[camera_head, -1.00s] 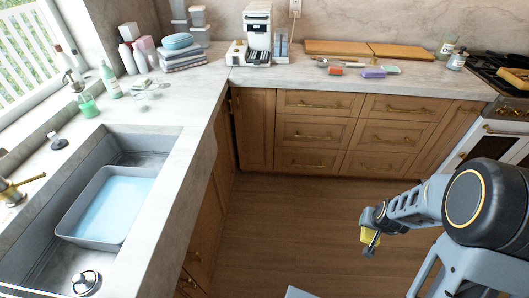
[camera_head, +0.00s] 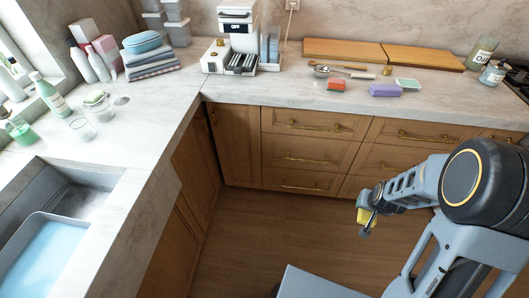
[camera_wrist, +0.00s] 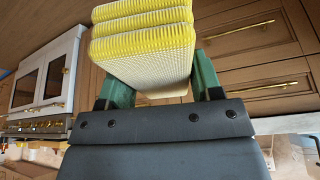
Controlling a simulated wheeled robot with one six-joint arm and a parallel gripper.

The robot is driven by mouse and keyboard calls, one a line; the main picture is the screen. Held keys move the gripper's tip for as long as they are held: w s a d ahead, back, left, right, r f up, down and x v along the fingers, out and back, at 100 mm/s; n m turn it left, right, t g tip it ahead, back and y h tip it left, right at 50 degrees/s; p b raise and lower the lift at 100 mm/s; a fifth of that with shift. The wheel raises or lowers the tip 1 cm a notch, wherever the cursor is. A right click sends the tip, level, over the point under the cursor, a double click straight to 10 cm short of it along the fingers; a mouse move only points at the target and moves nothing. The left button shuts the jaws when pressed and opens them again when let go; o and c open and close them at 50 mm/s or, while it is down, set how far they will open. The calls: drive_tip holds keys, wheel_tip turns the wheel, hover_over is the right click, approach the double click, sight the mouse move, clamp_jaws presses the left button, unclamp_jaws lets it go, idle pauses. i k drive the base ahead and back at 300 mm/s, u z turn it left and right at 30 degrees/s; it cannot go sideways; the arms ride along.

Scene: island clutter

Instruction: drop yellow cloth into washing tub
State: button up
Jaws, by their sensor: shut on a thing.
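The yellow cloth (camera_wrist: 143,45) is a folded stack with a pale woven face in the wrist view. My gripper (camera_wrist: 150,85) is shut on it, one green finger on each side. In the head view my gripper (camera_head: 368,222) is at the lower right above the floor, and a small part of the yellow cloth (camera_head: 363,215) shows at it. The washing tub (camera_head: 18,222) is a grey basin with light blue water, set in the sink at the lower left. It is cut off by the picture's edge and is well apart from my gripper.
The sink (camera_head: 80,177) is set in the marble counter (camera_head: 125,150) at left. Bottles, glasses and folded towels (camera_head: 150,65) stand behind it. A coffee machine (camera_head: 238,32), cutting boards (camera_head: 345,50) and a purple block (camera_head: 385,90) are on the back counter. The wooden floor (camera_head: 260,240) is clear.

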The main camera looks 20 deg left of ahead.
sight(45, 269)
drive_tip(key=u, duration=3.45)
